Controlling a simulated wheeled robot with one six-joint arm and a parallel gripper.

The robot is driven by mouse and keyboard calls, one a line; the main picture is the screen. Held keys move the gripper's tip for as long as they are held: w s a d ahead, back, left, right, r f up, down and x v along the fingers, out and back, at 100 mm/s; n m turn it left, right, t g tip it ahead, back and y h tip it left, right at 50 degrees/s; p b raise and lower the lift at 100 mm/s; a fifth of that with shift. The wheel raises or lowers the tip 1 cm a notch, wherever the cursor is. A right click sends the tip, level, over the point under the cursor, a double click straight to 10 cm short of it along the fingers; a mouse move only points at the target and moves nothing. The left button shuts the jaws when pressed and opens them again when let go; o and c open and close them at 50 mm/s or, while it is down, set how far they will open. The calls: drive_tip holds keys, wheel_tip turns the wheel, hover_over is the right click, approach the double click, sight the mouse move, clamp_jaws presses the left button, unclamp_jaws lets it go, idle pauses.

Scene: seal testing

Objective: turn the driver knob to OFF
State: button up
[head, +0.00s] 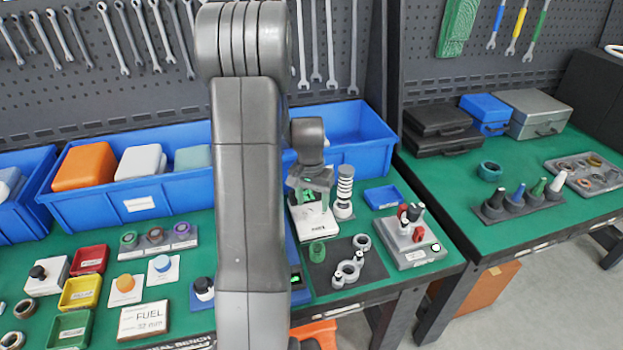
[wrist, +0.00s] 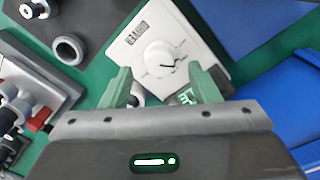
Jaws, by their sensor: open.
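The driver unit is a white box (head: 316,226) on the green bench in the head view. It shows larger and upside down in the wrist view (wrist: 185,28), with a label reading DRIVER. Its round white knob (wrist: 159,57) has a dark pointer line towards its lower right in the wrist view. The marks around the knob are too small to read. The knob lies just beyond the fingertips in the wrist view. My arm hides part of the bench.
A striped white-and-black stack (head: 344,192) stands right of the driver unit. A dark mat with metal rings (head: 346,272) lies in front, and a grey box with red and black terminals (head: 413,240) stands to the right. A blue bin (head: 350,133) is behind.

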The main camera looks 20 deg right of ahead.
sight(313, 212)
wheel_tip(313, 212, up, 10)
drive_tip(key=shift+w+a+r, duration=0.15)
drive_tip(key=shift+a+r, duration=0.05)
drive_tip(key=shift+r, duration=0.05)
drive_tip(key=shift+f, duration=0.15)
idle(0.5)
drive_tip(key=f, duration=1.3)
drive_tip(key=shift+s+d+f, duration=0.2)
drive_tip(key=shift+d+f, duration=0.05)
drive_tip(key=shift+f, duration=0.05)
